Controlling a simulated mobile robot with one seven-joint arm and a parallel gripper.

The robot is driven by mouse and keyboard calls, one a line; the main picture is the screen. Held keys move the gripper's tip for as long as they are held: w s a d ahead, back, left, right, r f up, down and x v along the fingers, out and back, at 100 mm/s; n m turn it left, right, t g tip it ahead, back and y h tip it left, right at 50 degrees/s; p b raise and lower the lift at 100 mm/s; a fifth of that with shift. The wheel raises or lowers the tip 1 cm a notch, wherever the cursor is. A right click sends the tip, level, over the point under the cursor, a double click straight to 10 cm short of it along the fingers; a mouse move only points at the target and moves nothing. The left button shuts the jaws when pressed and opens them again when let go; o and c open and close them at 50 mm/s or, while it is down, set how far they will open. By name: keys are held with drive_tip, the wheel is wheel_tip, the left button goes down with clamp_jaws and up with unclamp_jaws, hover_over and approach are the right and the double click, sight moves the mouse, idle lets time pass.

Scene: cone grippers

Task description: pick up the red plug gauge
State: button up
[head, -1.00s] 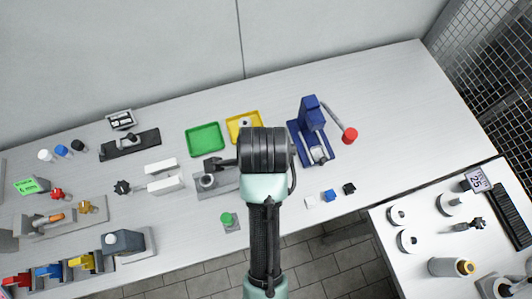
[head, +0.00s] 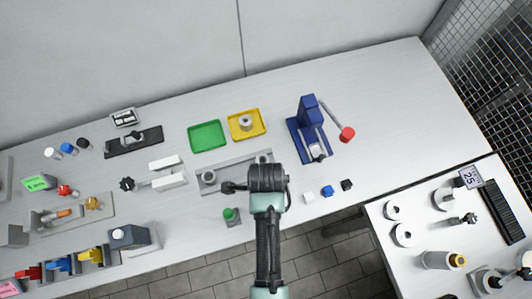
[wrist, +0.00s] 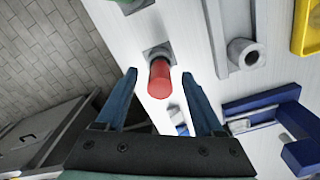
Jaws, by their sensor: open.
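The red plug gauge (wrist: 160,80) shows in the wrist view as a red cylinder, with a grey block (wrist: 157,52) at its far end. In the head view my arm hides it. My gripper (wrist: 159,73) is open, one blue-grey finger on each side of the red gauge in the wrist view. No contact shows, and I cannot tell how far the fingertips are from it. In the head view my dark wrist (head: 267,178) is over the front part of the bench, and the fingers are hidden below it.
A green plug gauge (head: 231,213) stands left of my arm. A grey fixture (head: 232,173) lies behind it. A blue press (head: 309,128) with a red knob stands farther back. The back right of the bench is clear.

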drive_tip(key=shift+f, duration=1.3)
drive_tip(key=shift+c, duration=0.2)
clamp_jaws()
